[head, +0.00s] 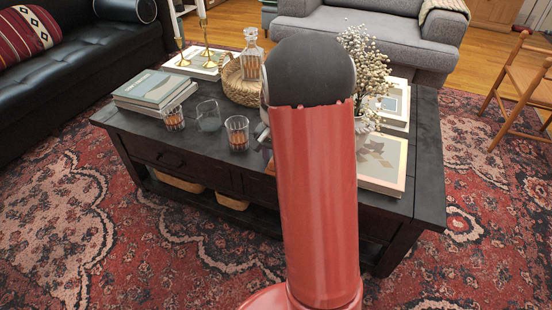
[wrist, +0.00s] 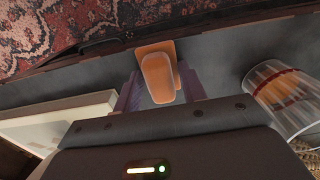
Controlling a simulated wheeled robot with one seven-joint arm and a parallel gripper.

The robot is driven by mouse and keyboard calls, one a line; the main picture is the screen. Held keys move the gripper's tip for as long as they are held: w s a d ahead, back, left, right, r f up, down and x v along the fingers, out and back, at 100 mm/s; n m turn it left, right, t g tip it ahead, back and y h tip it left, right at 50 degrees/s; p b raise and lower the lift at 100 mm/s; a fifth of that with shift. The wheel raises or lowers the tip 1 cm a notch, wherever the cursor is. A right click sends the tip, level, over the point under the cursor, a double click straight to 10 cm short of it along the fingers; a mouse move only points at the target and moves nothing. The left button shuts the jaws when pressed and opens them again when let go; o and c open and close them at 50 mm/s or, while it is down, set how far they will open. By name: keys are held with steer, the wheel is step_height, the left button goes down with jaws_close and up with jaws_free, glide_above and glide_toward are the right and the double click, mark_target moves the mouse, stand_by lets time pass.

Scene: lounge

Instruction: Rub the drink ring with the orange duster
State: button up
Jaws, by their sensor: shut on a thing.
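The orange duster (wrist: 158,74) is between the two fingers of my gripper (wrist: 159,90) in the wrist view, and the gripper is shut on it. The duster's wider flat end points toward the table's edge, over the dark table top (wrist: 222,62). I cannot tell whether it touches the surface. I see no drink ring in either view; the part of the table under the duster and behind my arm is hidden.
A glass (wrist: 287,98) stands right of the gripper in the wrist view; a pale-edged flat book or frame (wrist: 60,120) lies left. In the head view, glasses (head: 237,133), stacked books (head: 150,92), a decanter (head: 251,60) and white flowers (head: 367,55) crowd the table.

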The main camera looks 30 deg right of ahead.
step_height(320, 180, up, 2)
steer(key=shift+w+d+r+p, duration=0.1)
steer(key=shift+w+r+p, duration=0.05)
steer(key=shift+p, duration=0.15)
step_height(320, 180, up, 6)
steer(key=p, duration=0.4)
steer(key=shift+f, duration=0.2)
